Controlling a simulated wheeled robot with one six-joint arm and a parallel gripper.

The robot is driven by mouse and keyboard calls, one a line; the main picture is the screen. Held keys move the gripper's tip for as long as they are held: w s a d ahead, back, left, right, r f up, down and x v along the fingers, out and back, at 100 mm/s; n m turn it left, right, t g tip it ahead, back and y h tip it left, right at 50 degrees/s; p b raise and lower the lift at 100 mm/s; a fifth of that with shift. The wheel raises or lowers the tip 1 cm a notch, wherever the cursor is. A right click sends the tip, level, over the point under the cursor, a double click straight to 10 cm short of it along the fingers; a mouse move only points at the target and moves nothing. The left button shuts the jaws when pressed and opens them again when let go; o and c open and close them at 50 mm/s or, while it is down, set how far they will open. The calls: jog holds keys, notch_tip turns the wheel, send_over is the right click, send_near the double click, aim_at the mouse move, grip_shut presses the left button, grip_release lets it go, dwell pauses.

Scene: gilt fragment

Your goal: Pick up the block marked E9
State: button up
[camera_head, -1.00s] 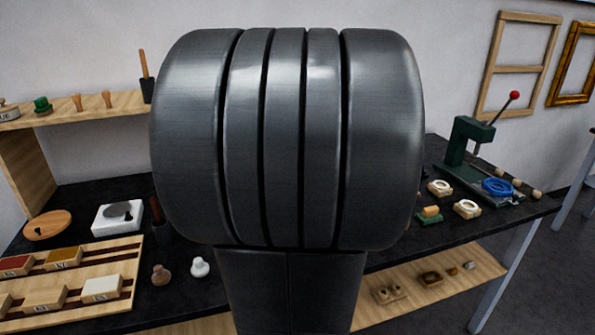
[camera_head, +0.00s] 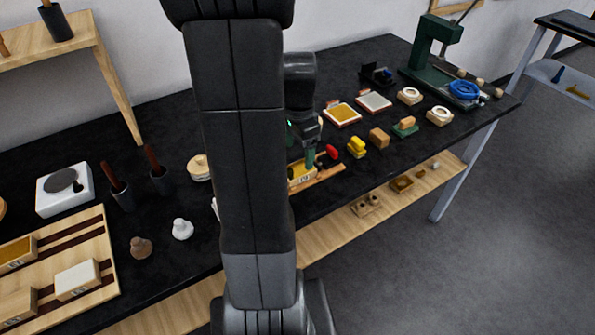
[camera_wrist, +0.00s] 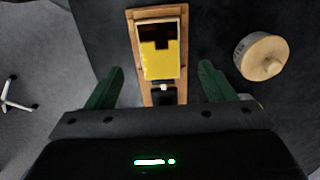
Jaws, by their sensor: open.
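A yellow-topped block (camera_head: 302,172) lies on a narrow wooden holder (camera_head: 325,177) near the table's front edge. It has a mark on its side too small to read, so I cannot tell whether it is E9. The wrist view shows the block's yellow top (camera_wrist: 160,63) with a dark shadow on its far part, and the holder's wooden rim (camera_wrist: 131,28) around it. My gripper (camera_wrist: 161,68) is open, with one green finger on each side of the block and clear gaps to both. In the head view my gripper (camera_head: 308,152) is partly hidden behind my arm.
A round pale-knobbed object (camera_wrist: 262,57) stands right of the block in the wrist view. A wooden rack (camera_head: 110,278) with several marked blocks is at left. A yellow piece (camera_head: 356,147), a brown block (camera_head: 379,138) and a green press (camera_head: 432,45) stand to the right.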

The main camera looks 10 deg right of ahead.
aim_at(298, 169)
jog(key=shift+f, duration=3.05)
jog(key=c, duration=1.1)
